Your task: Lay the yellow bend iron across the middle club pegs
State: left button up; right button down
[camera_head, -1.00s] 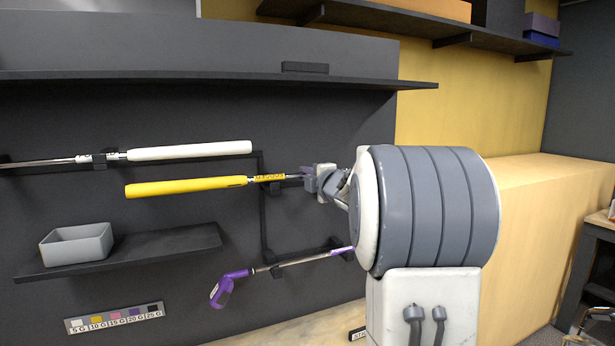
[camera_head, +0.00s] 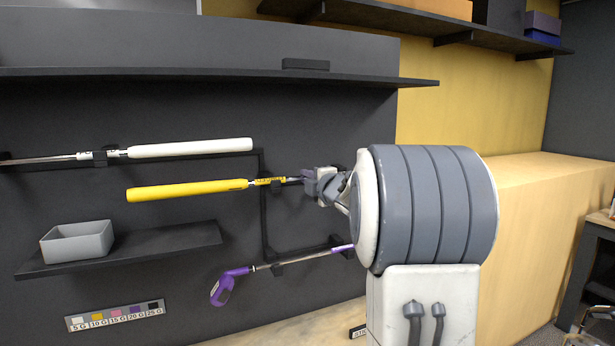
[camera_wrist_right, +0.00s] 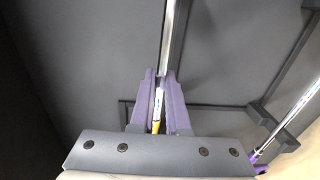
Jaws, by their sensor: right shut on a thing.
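The yellow bend iron (camera_head: 187,191) lies nearly level in front of the dark wall, its yellow grip to the left. My right gripper (camera_head: 312,181) is shut on its steel shaft, right of the yellow label. The right wrist view shows the two purple-grey fingers (camera_wrist_right: 160,98) closed on the shaft (camera_wrist_right: 168,40). A middle peg (camera_head: 277,185) sits right at the label; I cannot tell whether the shaft rests on it. The other middle peg is largely hidden behind my gripper. My left gripper is not in view.
A white-gripped club (camera_head: 190,149) lies on the pegs above. A purple-gripped club (camera_head: 305,259) lies on the pegs below. A grey bin (camera_head: 78,243) stands on a small shelf (camera_head: 170,248) at lower left. A long shelf (camera_head: 220,77) runs above.

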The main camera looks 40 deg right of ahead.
jog(key=shift+f, duration=0.1)
jog(key=c, duration=0.8)
grip_release()
jog(key=shift+f, duration=0.15)
